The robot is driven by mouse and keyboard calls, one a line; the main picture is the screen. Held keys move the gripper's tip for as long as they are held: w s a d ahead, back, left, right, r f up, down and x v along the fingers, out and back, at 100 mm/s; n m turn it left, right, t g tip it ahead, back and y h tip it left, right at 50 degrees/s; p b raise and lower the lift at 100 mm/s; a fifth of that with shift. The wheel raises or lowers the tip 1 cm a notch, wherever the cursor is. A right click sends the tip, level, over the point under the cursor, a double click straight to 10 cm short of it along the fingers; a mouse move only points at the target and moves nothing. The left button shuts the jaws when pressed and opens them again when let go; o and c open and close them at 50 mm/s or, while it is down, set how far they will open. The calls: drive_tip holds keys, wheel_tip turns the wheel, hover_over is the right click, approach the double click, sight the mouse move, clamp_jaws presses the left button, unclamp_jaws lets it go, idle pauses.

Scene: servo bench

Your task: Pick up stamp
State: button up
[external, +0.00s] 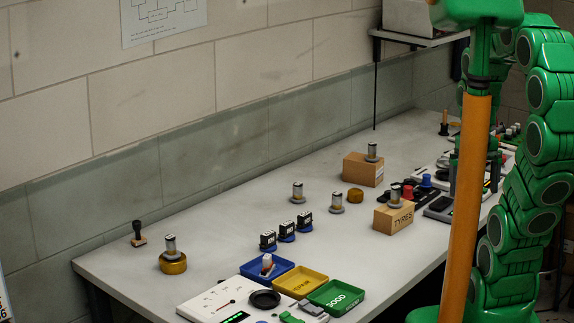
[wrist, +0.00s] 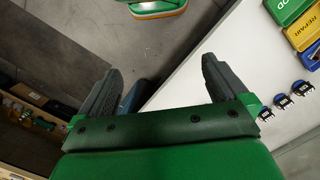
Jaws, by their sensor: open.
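A stamp (external: 138,234) with a dark upright handle and a pale wooden base stands near the back left corner of the bench in the external view. It does not show in the wrist view. My gripper (wrist: 160,78) is open and empty in the wrist view, its two dark fingers spread wide over the bench edge and the floor. In the external view my arm is at the right, well away from the stamp, and I cannot make out the fingers there.
A metal cylinder on a brass base (external: 172,262) stands just right of the stamp. Three small servos (external: 286,231), blue (external: 284,266), yellow (external: 300,295) and green (external: 336,296) trays, and a TYRES box (external: 394,219) lie further right. The wall is close behind the stamp.

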drive_tip(key=shift+m, duration=0.3)
drive_tip(key=s, duration=0.1)
drive_tip(key=s+d+f, duration=0.1)
drive_tip(key=s, duration=0.1)
drive_tip(key=s+f, duration=0.1)
drive_tip(key=shift+s+d, duration=0.15)
drive_tip(key=shift+d, duration=0.2)
drive_tip(key=c, duration=0.8)
drive_tip(key=shift+c, duration=0.2)
